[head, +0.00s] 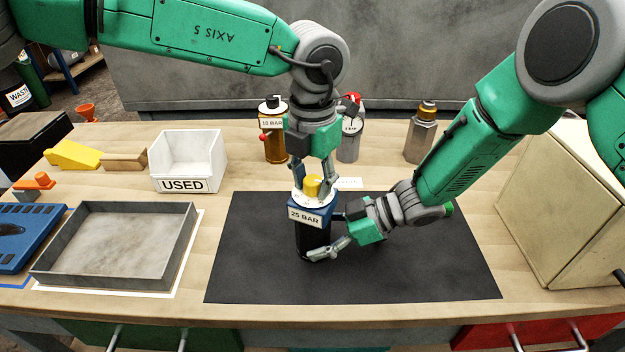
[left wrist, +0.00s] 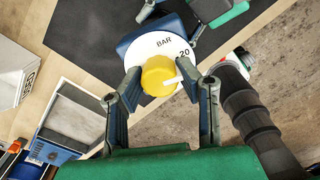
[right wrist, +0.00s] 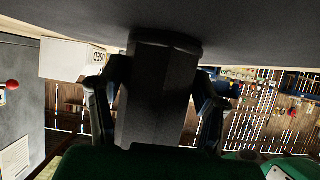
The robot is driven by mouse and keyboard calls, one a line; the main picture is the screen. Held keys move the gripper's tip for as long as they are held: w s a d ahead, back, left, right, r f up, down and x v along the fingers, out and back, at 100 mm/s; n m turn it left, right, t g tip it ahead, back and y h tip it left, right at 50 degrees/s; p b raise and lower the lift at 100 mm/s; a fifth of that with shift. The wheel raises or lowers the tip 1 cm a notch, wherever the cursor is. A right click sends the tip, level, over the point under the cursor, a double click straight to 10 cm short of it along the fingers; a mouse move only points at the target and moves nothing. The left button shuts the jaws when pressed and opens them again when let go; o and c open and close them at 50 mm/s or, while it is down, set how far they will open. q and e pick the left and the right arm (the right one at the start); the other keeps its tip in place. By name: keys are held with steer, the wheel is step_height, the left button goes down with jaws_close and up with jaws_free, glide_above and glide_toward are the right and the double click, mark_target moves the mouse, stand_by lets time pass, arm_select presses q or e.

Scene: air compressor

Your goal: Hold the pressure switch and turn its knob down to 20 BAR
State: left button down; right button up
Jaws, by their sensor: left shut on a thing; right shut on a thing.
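The pressure switch has a black lower body (head: 312,238), a blue top labelled "25 BAR" (head: 306,217) and a white dial (left wrist: 160,45). It stands upright on the black mat (head: 250,270). My left gripper (head: 314,188) reaches down from above and is shut on the yellow knob (left wrist: 160,76), with a finger at either side. The knob's white pointer (left wrist: 173,79) points right, a little below the printed "20" (left wrist: 185,52). My right gripper (head: 328,236) comes from the right and is shut on the black body, which also shows in the right wrist view (right wrist: 152,95).
A grey tray (head: 115,245) and a white bin marked "USED" (head: 187,160) stand left of the mat. Several bottles, including one marked "10 BAR" (head: 275,145), stand behind. A beige case (head: 560,210) is at the right. The mat is otherwise clear.

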mark_target(312, 179)
arm_select(q)
steer(key=shift+w+n, duration=0.15)
steer(key=shift+n, duration=0.95)
arm_select(e)
steer(key=shift+s, duration=0.1)
arm_select(q)
steer(key=c, duration=1.2)
jaws_free()
steer(key=shift+o, duration=0.2)
steer(key=shift+r, duration=0.2)
step_height(312, 179, up, 12)
steer(key=shift+f, duration=0.2)
